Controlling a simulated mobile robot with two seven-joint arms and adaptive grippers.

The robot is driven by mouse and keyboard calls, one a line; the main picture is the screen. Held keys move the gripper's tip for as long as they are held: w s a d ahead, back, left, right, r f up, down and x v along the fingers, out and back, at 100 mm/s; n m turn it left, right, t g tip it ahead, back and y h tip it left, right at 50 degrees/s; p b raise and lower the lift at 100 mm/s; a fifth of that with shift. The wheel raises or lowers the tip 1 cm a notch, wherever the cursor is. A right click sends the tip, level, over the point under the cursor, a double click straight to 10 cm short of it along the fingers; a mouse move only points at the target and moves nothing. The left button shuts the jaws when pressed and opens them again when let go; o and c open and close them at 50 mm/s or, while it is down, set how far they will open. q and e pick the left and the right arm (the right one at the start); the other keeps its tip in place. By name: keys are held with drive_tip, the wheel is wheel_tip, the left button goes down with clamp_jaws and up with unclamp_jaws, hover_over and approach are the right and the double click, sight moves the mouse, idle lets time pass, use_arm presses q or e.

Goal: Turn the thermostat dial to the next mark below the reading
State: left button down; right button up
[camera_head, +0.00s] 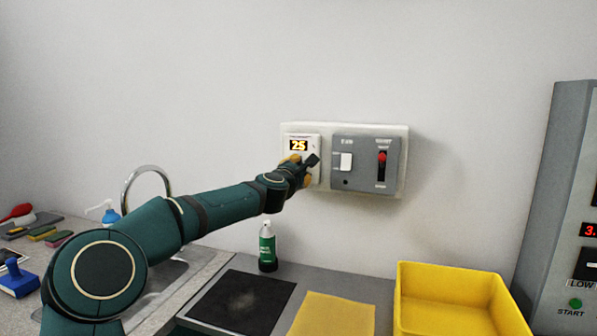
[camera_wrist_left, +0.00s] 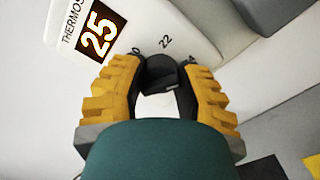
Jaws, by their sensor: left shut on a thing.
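The white thermostat (camera_head: 314,142) is fixed on a pale wall panel, and its display (camera_head: 299,146) reads 25. In the left wrist view the thermostat (camera_wrist_left: 180,22) shows tilted, with the 25 on its display (camera_wrist_left: 101,34). The dark dial (camera_wrist_left: 160,68) has a mark 22 beside it; two other marks are partly covered by the fingers. My left gripper (camera_wrist_left: 157,88) is shut on the dial, one yellow finger on each side. My right gripper is not in view.
A grey switch box (camera_head: 364,180) with a white rocker and a red-knobbed lever sits right beside the thermostat. Below are a green bottle (camera_head: 267,247), a dark mat (camera_head: 240,302), a yellow cloth (camera_head: 333,315) and a yellow bin (camera_head: 450,275). A grey cabinet (camera_head: 553,190) stands right.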

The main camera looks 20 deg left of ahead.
use_arm(q)
drive_tip(key=c, duration=0.6)
unclamp_jaws()
drive_tip(key=s, duration=1.2)
drive_tip(key=shift+a, duration=0.2)
